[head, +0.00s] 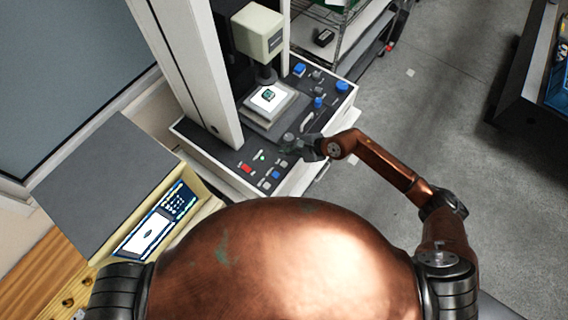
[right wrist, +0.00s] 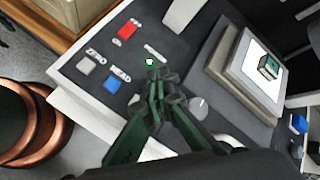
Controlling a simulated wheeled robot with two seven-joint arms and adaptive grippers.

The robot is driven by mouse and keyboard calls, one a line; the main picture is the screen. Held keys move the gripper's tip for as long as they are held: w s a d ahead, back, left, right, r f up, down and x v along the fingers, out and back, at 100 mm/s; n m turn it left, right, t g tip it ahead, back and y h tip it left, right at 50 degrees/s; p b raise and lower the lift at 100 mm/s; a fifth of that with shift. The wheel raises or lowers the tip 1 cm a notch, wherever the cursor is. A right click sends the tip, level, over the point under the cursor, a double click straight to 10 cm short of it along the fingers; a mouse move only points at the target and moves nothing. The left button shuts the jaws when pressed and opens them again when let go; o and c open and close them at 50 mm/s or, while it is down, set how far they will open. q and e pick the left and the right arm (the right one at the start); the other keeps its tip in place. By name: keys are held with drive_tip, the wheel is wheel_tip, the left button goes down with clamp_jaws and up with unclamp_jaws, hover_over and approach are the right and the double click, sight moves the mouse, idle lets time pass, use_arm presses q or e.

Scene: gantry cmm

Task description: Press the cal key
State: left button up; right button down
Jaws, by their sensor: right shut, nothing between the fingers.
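The control panel (head: 235,158) carries a row of small keys. In the right wrist view a grey key (right wrist: 86,64) sits by the label ZERO and a blue key (right wrist: 112,84) by the label READ. In the head view a small pale key (head: 283,163) continues that row, close to my right gripper (head: 287,150); its label is unreadable. I read no CAL label. In the right wrist view my right gripper (right wrist: 158,76) is shut and empty, its fingers over the panel, hiding that end of the row. Contact cannot be told. My left gripper is not in view.
A red key (right wrist: 128,30) and a green lamp (right wrist: 149,61) are near the row. A grey knob (right wrist: 198,104) is right of my fingers. The measuring stage (head: 270,103) stands behind them. A screen console (head: 160,220) stands left; open floor is right.

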drive_tip(key=shift+d+f, duration=0.2)
drive_tip(key=shift+f, duration=0.05)
drive_tip(key=shift+f, duration=0.15)
drive_tip(key=b, duration=0.6)
hover_over(285, 164)
wheel_tip(285, 164, down, 8)
drive_tip(key=shift+s+d+r, duration=0.1)
drive_tip(key=shift+r, duration=0.1)
drive_tip(key=shift+f, duration=0.45)
drive_tip(key=shift+f+b, duration=0.1)
drive_tip(key=shift+b, duration=0.25)
idle(0.4)
drive_tip(key=shift+f+b, duration=0.35)
drive_tip(key=shift+b, duration=0.1)
